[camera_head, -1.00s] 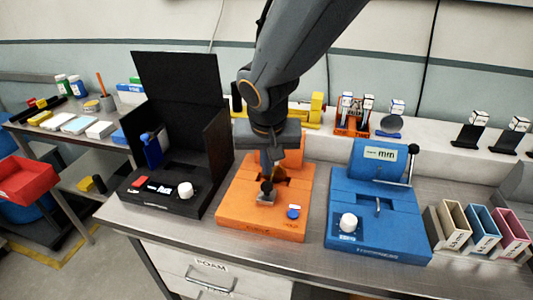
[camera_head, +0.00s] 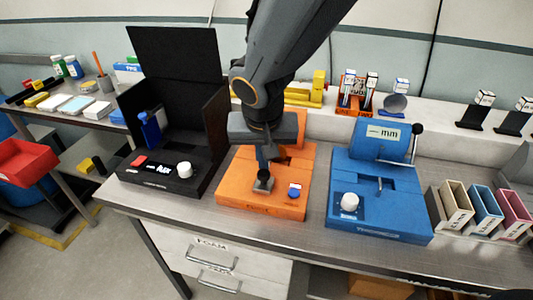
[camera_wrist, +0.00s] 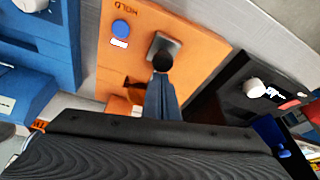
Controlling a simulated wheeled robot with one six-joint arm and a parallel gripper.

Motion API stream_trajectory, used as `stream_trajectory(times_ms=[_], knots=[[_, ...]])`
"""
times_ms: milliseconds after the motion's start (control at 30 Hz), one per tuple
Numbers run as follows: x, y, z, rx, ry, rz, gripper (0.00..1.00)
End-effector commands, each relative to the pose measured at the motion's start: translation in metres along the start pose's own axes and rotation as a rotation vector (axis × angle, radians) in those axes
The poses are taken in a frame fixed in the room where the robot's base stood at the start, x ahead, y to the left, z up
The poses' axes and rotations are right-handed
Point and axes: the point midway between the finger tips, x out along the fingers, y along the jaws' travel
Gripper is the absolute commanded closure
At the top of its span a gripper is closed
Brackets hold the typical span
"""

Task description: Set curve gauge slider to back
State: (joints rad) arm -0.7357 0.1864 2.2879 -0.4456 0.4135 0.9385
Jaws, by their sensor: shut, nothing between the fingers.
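The orange device (camera_head: 230,190), with a blue button and a HOLD label, lies under my gripper; I take it for the curve gauge, though no name is legible. It also shows in the wrist view (camera_wrist: 195,25). Its slider is a black round knob (camera_wrist: 162,62) on a square metal plate (camera_head: 264,184) near the front edge. My gripper (camera_head: 263,170) is shut and empty, pointing down at the knob. In the wrist view the fingers (camera_wrist: 161,90) are together right beside the knob, overlapping it in the picture. Contact cannot be told. The arm hides the device's back part.
A black device (camera_head: 158,178) with a tall back panel stands close on the left. A blue device (camera_head: 380,205) with a white knob and a mm label stands on the right. Several coloured bins (camera_head: 455,207) stand farther right. Bare bench shows in front.

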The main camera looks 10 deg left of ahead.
Motion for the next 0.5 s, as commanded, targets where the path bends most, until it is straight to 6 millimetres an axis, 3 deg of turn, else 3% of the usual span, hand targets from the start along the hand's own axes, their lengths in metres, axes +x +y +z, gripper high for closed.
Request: stream_trajectory(times_ms=[133, 500], knots=[[-0.003, -0.003, 0.013, -0.001, -0.001, 0.0, 1.0], [-0.004, -0.004, 0.016, 0.0, -0.005, 0.002, 1.0]])
